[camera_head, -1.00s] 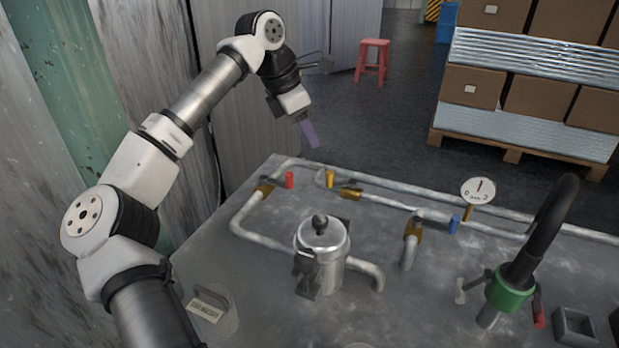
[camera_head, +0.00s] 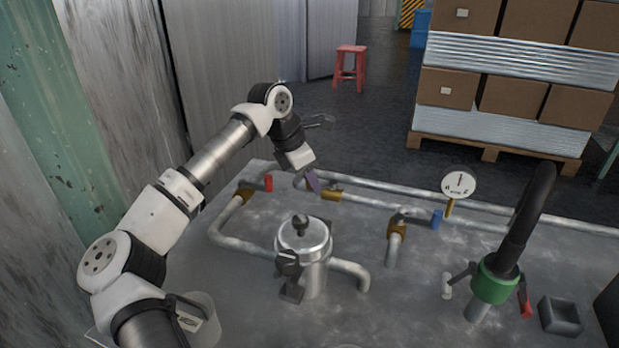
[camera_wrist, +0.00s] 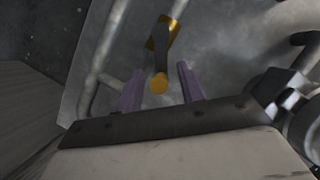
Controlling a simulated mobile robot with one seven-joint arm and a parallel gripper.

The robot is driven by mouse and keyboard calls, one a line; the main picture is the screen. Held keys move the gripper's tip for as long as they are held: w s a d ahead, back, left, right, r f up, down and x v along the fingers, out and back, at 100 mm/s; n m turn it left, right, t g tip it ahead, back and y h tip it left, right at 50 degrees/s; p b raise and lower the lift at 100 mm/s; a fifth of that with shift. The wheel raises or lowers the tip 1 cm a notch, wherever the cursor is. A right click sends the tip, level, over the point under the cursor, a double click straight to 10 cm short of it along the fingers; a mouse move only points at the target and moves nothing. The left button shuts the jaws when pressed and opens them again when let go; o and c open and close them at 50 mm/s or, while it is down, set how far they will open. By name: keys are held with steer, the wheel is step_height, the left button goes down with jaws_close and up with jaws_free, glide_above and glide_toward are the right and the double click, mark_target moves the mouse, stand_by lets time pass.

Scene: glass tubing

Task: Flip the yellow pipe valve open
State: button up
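The yellow pipe valve shows in the wrist view as a brass body on a grey pipe, with a dark lever ending in a round yellow handle tip (camera_wrist: 158,85). In the head view I see its brass body (camera_head: 332,195) on the rear pipe; the yellow handle is mostly hidden behind my finger. My gripper (camera_head: 314,182) points down at the valve. In the wrist view its two purple fingers (camera_wrist: 161,86) are apart, one on each side of the handle tip, with visible gaps. I cannot tell the height of the fingertips relative to the handle.
A red-handled valve (camera_head: 268,183) stands to the left and a blue-handled valve (camera_head: 436,219) to the right. A metal canister (camera_head: 303,240) stands in front. A round gauge (camera_head: 459,186) and a black hose with a green collar (camera_head: 494,281) are further right.

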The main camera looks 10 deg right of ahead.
jaws_close()
steer(key=shift+r, duration=0.1)
steer(key=shift+w+p, duration=0.1)
steer(key=shift+p, duration=0.25)
steer(key=shift+w+r+m+p, duration=0.1)
steer(key=shift+m+p, duration=0.2)
steer(key=shift+w+d+m+g+y+p, duration=0.15)
steer(key=shift+w+m+g+p, duration=0.25)
steer(key=shift+m+p, duration=0.55)
steer(key=shift+w+d+m+g+y+p, duration=0.15)
steer(key=shift+w+m+g+p, duration=0.3)
steer(key=shift+m+p, duration=0.55)
steer(key=shift+w+d+m+g+p, duration=0.15)
steer(key=shift+w+m+g+p, duration=0.25)
steer(key=shift+m+p, duration=0.55)
